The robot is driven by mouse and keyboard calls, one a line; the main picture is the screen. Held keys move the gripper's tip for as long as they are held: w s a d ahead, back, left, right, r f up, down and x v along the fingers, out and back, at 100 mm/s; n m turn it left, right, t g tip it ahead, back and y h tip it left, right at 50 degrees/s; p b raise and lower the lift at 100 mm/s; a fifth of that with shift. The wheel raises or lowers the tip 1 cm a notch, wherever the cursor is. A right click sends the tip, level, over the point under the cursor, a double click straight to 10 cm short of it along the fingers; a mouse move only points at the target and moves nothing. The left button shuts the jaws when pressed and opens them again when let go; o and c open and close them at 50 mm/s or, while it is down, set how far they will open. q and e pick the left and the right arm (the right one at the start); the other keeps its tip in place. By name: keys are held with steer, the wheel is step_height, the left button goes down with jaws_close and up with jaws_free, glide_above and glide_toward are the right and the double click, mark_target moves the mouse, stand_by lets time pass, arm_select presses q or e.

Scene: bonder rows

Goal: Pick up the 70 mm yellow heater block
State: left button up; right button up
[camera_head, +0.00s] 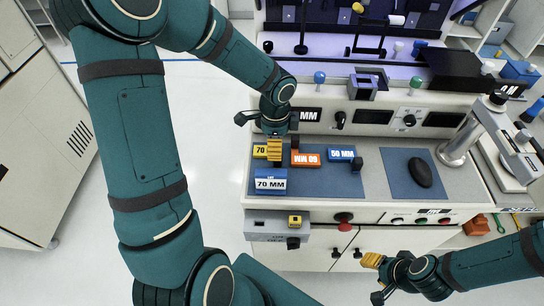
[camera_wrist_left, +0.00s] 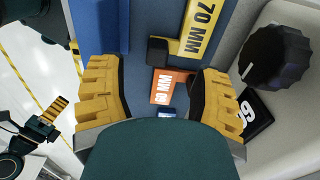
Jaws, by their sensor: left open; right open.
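The yellow heater block, labelled 70 MM, lies on the blue mat (camera_head: 350,185) at its left end. In the head view only its "70" end (camera_head: 260,151) shows clearly; my left gripper partly covers the rest. In the left wrist view the yellow block (camera_wrist_left: 200,28) is at the top, beyond the fingertips, with a black piece at its side. My left gripper (camera_head: 275,150) is open above the mat; in its wrist view (camera_wrist_left: 163,95) the fingers are wide apart with nothing gripped. My right gripper (camera_head: 373,270) is open and empty in front of the bench.
An orange 60 MM block (camera_head: 305,159) lies just right of my left gripper. A blue 50 MM block (camera_head: 341,155) is further right, and a blue block with a white 70 MM label (camera_head: 270,185) is in front. A microscope (camera_head: 475,130) stands at the right.

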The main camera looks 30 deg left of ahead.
mark_target(260, 151)
arm_select(q)
steer(key=shift+d+f+b, duration=0.15)
steer(key=shift+f+b, duration=0.65)
steer(key=shift+f, duration=2.25)
jaws_close()
